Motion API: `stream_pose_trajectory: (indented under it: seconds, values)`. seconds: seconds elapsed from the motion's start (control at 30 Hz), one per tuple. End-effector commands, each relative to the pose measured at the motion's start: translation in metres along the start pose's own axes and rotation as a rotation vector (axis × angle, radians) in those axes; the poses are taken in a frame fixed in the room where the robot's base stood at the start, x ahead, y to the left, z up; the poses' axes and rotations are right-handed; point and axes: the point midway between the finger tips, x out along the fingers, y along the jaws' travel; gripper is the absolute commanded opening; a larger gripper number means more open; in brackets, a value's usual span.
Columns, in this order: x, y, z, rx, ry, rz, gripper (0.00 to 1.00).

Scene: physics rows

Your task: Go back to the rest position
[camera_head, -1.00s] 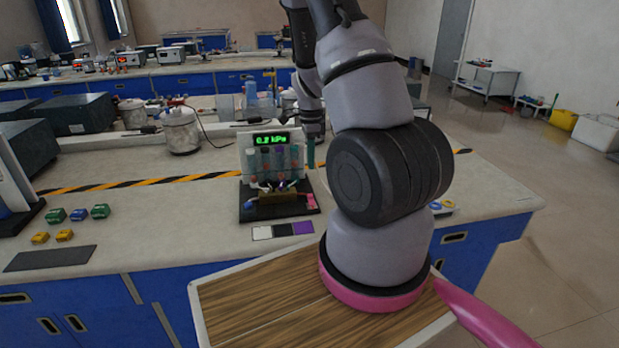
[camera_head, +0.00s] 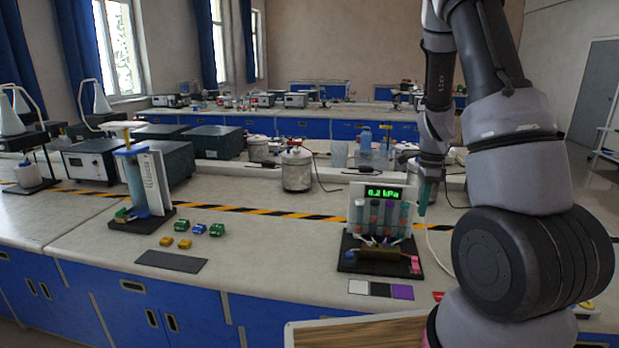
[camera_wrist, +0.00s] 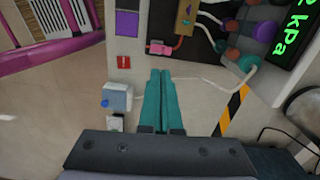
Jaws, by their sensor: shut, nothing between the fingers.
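My gripper (camera_wrist: 156,100) shows in the wrist view as two teal fingers side by side, shut with nothing between them. In the head view my gripper (camera_head: 424,196) hangs at the right, its teal tip pointing down, just right of the pressure device. The pressure device (camera_head: 347,266) has a black base, a rack of coloured tubes and a green display reading 0.2 kPa. In the wrist view the same display (camera_wrist: 292,30) is at the upper right, beside the fingers and apart from them.
A colour card (camera_head: 381,290) lies in front of the device. Green, blue and yellow blocks (camera_head: 197,229) and a dark mat (camera_head: 171,261) are at left. A stand with a blue column (camera_head: 146,182) and a metal pot (camera_head: 296,170) stand behind. Bench space between mat and device is clear.

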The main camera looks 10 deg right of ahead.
Motion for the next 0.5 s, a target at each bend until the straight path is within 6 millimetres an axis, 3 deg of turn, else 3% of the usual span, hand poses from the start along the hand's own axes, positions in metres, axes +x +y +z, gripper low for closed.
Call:
stream_pose_trajectory:
  seconds: [0.27, 0.5]
  values:
    - [-0.108, 0.029, 0.049, -0.353, -0.106, -0.178, 0.00]
    - [-0.195, 0.083, 0.080, -0.721, -0.109, -0.369, 0.00]
